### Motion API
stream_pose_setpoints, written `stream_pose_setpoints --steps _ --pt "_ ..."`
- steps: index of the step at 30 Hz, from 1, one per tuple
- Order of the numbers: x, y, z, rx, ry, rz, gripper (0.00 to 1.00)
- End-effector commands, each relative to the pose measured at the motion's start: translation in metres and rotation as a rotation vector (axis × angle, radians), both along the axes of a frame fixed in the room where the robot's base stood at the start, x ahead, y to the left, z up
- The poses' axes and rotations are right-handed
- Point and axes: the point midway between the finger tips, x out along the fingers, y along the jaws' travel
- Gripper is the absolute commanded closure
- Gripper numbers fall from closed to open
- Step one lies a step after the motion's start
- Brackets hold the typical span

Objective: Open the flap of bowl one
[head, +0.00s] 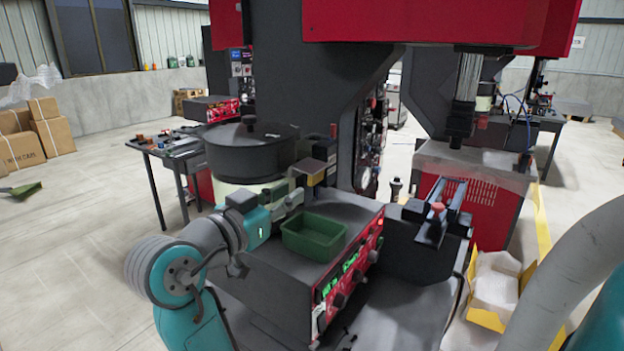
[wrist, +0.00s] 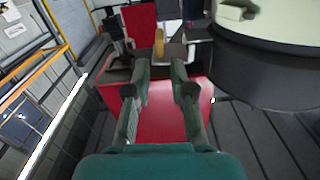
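Bowl one appears to be the dark round bowl with a lid and knob (head: 254,150), on a pale base. In the wrist view its dark side (wrist: 270,65) fills the upper right. A small yellow part (head: 316,177) sits at the bowl's right side, under a dark block; it looks like the flap, but I cannot be sure. It also shows beyond my fingertips in the wrist view (wrist: 159,42). My gripper (wrist: 157,68) is open and empty, its two fingers spread. In the head view my gripper (head: 292,198) is beside the bowl's base, lower left of the yellow part, and partly hidden.
A green bin (head: 313,236) stands on the feeder's dark top, close to my gripper. A red control panel (head: 350,265) faces right. A dark column (head: 305,90) rises behind. A yellow box with white contents (head: 492,285) is at lower right. Open floor lies at left.

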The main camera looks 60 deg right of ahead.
Motion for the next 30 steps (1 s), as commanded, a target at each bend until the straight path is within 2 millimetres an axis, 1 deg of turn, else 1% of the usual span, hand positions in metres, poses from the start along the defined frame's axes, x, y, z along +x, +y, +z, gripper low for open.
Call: stream_pose_setpoints --steps 9,15,21,30 --pt "-0.004 -0.054 0.000 -0.001 0.001 -0.004 0.77" --pt "-0.006 -0.081 0.000 0.000 0.002 -0.003 0.77" --pt "-0.006 -0.094 0.000 0.000 0.002 -0.001 0.77" --pt "-0.006 -0.096 0.000 -0.001 0.002 0.000 0.77"
